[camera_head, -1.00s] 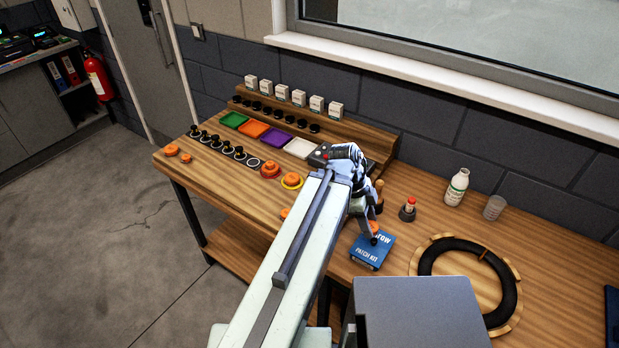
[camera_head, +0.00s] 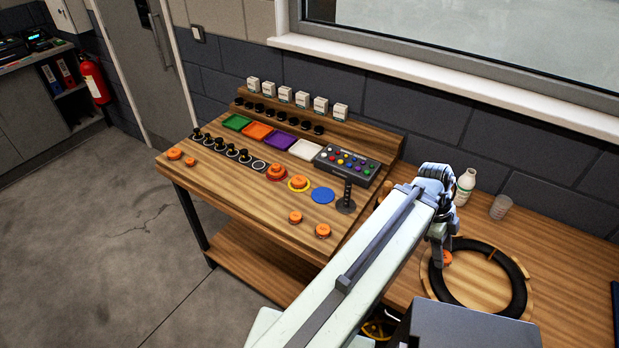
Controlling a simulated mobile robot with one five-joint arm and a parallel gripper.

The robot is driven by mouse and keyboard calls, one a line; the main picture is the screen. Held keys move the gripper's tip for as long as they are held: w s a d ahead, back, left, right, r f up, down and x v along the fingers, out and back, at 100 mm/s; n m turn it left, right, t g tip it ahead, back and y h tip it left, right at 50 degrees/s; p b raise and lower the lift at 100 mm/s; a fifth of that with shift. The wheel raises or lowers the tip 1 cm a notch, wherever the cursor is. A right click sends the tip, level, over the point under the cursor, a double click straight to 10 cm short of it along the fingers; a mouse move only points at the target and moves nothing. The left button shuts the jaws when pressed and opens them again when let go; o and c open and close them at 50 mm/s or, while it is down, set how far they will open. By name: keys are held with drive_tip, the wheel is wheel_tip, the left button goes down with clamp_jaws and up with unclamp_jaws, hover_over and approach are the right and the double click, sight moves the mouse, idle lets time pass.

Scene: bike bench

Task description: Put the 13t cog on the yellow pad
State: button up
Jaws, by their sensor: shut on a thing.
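My gripper (camera_head: 441,259) is at the right, above the wooden ring with the black tyre. It is shut on an orange cog (camera_head: 447,258), partly hidden by the jaws. I cannot read its tooth count, so I cannot tell if it is the 13t cog. The yellow pad (camera_head: 290,187) lies on the bench left of my arm, well away from the gripper. Another orange cog (camera_head: 299,182) sits on the yellow pad, leaving only a yellow rim showing.
A red pad bears an orange cog (camera_head: 277,172); a blue pad (camera_head: 322,195) is bare. A black upright post (camera_head: 346,195) stands beside it. Loose orange cogs (camera_head: 323,230) lie at the front and left. A white bottle (camera_head: 464,187) and cup (camera_head: 500,207) stand behind the tyre (camera_head: 519,290).

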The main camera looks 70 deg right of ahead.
drive_tip(key=w+d+n, duration=0.1)
drive_tip(key=w+d, duration=0.1)
drive_tip(key=w, duration=0.2)
drive_tip(key=w+d+n, duration=0.1)
drive_tip(key=w+d, duration=0.1)
drive_tip(key=w, duration=0.3)
drive_tip(key=w+d+r+n+h+p, duration=0.1)
drive_tip(key=w+d, duration=0.1)
drive_tip(key=w, duration=0.3)
drive_tip(key=shift+d, duration=0.15)
drive_tip(key=w+a+r+n+h+p, duration=0.2)
drive_tip(key=w+n, duration=0.5)
drive_tip(key=w, duration=2.6)
drive_tip(key=h+b, duration=0.1)
drive_tip(key=b, duration=0.1)
hover_over(302, 180)
drive_tip(key=w, duration=0.1)
drive_tip(key=shift+w+a+f, duration=0.1)
drive_tip(key=shift+a+f, duration=0.05)
drive_tip(key=shift+f, duration=0.3)
drive_tip(key=shift+w+a+f, duration=0.1)
drive_tip(key=shift+f, duration=0.35)
wheel_tip(302, 180, down, 4)
drive_tip(key=b, duration=0.3)
drive_tip(key=shift+b, duration=0.4)
drive_tip(key=shift+r, duration=0.25)
drive_tip(key=shift+f, duration=0.25)
drive_tip(key=o, duration=1.4)
drive_tip(key=shift+r, duration=0.1)
drive_tip(key=shift+c, duration=0.2)
